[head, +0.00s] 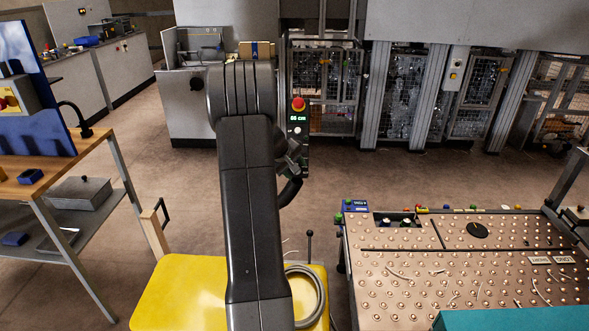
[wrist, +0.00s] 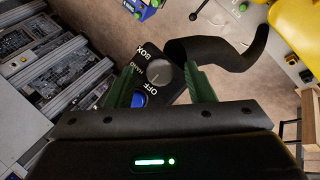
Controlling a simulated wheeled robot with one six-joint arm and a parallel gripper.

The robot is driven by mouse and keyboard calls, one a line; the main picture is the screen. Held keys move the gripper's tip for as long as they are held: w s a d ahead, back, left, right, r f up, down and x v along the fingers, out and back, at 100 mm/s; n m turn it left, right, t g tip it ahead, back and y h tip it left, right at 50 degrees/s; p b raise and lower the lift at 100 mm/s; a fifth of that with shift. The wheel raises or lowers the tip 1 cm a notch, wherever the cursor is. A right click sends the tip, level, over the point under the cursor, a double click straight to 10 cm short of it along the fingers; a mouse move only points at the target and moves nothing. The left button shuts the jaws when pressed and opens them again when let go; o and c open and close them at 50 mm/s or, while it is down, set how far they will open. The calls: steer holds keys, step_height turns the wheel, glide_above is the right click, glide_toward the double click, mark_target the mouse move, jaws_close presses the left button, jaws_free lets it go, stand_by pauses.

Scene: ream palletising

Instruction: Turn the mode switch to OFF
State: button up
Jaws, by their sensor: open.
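The mode switch is a round grey knob (wrist: 158,75) on a black panel with the white words BOX, HAND and OFF, in the wrist view. I cannot tell for sure which word its pointer faces. My gripper (wrist: 162,70) is open, with one green finger on each side of the knob in the picture. I cannot tell whether the fingers touch it or are still short of it. In the head view a dark control post (head: 298,128) with a red button and a green "86 cm" display stands behind my arm, which hides part of it. The knob is not clear there.
A blue button (wrist: 139,98) sits beside the knob, close to the left finger. A thick black curved tube (wrist: 225,52) is just right of the panel. A ball-stud table (head: 400,275) stands at the right, a workbench (head: 60,165) at the left.

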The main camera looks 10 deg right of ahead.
steer(key=v, duration=1.3)
steer(key=shift+r+p, duration=0.2)
steer(key=shift+p, duration=0.2)
steer(key=shift+s+a, duration=0.1)
steer(key=shift+s, duration=0.05)
steer(key=x, duration=1.4)
steer(key=shift+b, duration=0.4)
steer(key=shift+r, duration=0.1)
